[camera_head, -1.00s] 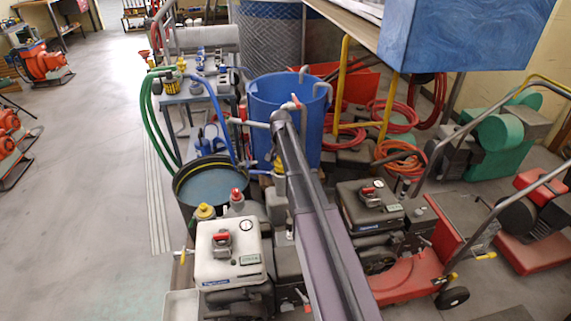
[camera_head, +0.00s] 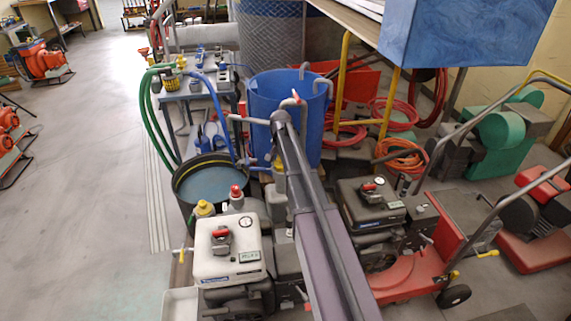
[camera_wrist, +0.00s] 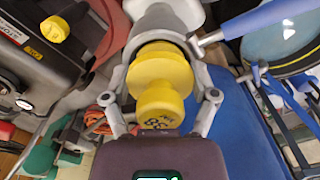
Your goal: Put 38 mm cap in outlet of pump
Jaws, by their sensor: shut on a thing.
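The yellow stepped cap (camera_wrist: 160,85) is between the fingers of my gripper (camera_wrist: 162,75) in the wrist view. The gripper is shut on it, one finger on each side. The cap's narrower end faces the camera and bears small dark marks that I cannot read clearly. A round grey pipe-like part (camera_wrist: 160,18) lies just beyond the cap; I cannot tell whether it is the pump's outlet or whether the cap touches it. A white-topped pump unit (camera_head: 228,252) stands at the front.
A dark engine unit (camera_head: 370,205) stands on a red cart at the right. A blue barrel (camera_head: 262,100) and a dark tub of water (camera_head: 182,205) stand behind. Another yellow cap (camera_wrist: 53,28) sits by dark equipment in the wrist view. Open floor lies at the left.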

